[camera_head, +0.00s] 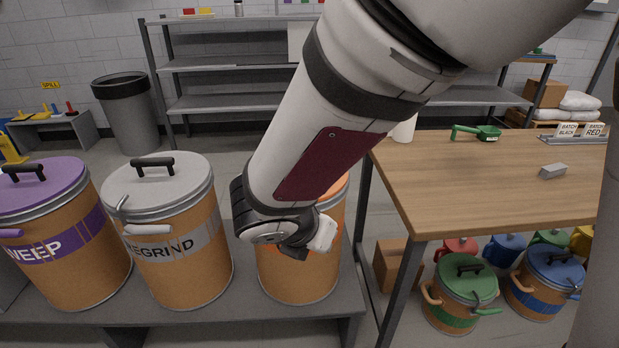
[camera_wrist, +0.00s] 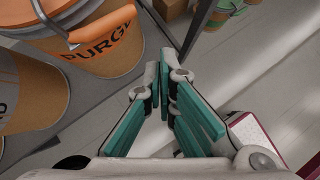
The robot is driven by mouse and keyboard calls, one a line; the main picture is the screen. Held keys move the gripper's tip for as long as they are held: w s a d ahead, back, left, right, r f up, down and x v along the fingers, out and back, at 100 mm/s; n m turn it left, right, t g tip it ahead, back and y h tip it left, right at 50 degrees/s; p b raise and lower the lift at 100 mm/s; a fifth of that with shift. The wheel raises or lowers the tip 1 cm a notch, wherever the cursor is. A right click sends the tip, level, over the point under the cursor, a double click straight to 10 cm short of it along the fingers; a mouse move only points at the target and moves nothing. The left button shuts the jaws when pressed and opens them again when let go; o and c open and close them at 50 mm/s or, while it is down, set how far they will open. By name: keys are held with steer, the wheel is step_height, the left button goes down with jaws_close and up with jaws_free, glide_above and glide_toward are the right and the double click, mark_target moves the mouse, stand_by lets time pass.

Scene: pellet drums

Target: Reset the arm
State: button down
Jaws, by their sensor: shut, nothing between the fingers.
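My gripper (camera_wrist: 162,85) shows in the wrist view with its teal-lined fingers together and nothing between them. It hangs over the floor beside the low grey bench, to the right of the orange-labelled PURGE drum (camera_wrist: 110,45). In the head view my arm crosses the middle and covers much of the orange-lidded drum (camera_head: 298,275). The fingers are hidden there behind my wrist.
A SWEEP drum (camera_head: 75,275) and a REGRIND drum (camera_head: 185,270) stand on the low bench (camera_head: 200,325). Green (camera_head: 465,285) and blue (camera_head: 548,275) drums stand beneath.

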steer(key=s+d+r+m+g+h, duration=0.1)
steer(key=s+d+r+m+g, duration=0.1)
steer(key=s+d+r+m, duration=0.35)
steer(key=s+d+r+m+g, duration=0.1)
steer(key=s+d+r+m, duration=0.2)
steer(key=d+m, duration=0.5)
steer(key=s+r+m+g+y, duration=0.2)
steer(key=s+m+y, duration=0.3)
steer(key=s+m, duration=1.1)
step_height(320, 180, up, 14)
steer(key=t+p, duration=0.2)
steer(key=p, duration=1)
steer(key=shift+s+t, duration=0.25)
steer(key=shift+t, duration=0.15)
steer(key=shift+d, duration=0.1)
